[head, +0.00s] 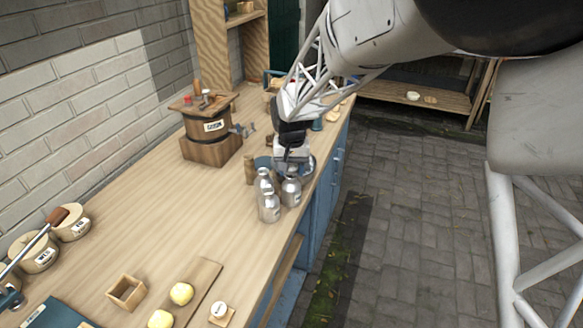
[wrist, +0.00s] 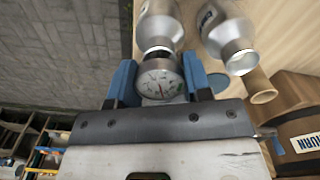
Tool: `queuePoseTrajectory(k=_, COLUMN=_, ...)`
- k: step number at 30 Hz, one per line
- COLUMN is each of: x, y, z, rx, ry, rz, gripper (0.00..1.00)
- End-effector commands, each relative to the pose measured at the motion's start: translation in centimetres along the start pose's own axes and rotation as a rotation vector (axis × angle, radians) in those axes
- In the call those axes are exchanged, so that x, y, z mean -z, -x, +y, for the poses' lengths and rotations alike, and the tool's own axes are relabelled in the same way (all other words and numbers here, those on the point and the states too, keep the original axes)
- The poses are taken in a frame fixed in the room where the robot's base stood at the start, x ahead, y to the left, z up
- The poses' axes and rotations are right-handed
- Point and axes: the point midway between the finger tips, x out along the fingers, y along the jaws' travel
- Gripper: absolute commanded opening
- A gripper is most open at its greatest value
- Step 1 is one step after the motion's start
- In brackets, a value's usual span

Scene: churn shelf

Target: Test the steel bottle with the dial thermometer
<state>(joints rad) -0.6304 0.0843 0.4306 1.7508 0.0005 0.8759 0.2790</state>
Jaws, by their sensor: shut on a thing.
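My gripper (wrist: 160,82) is shut on the dial thermometer (wrist: 160,78), its round white face between the two blue fingers in the wrist view. Its stem is hidden. In the head view my gripper (head: 290,163) is over the bench by three steel bottles: a front one (head: 269,208), a back-left one (head: 263,182) and a right one (head: 291,191). The labels are unreadable.
A wooden churn (head: 208,127) on a block stands behind left. A wooden cup (wrist: 260,88) and a blue round thing (wrist: 215,82) are near the bottles. A small open box (head: 126,291) and a board (head: 205,283) with yellow lumps are in front. Bench between is clear.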

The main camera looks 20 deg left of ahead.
Motion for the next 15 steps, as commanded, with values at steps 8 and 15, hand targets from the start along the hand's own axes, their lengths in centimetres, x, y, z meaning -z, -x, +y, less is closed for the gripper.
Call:
queuePoseTrajectory(k=8, x=0.00, y=-0.44, z=0.00, rx=0.000, ry=0.000, rz=0.000, gripper=0.29)
queuePoseTrajectory(k=15, x=-0.01, y=-0.81, z=0.00, rx=0.000, ry=0.000, rz=-0.001, gripper=0.29)
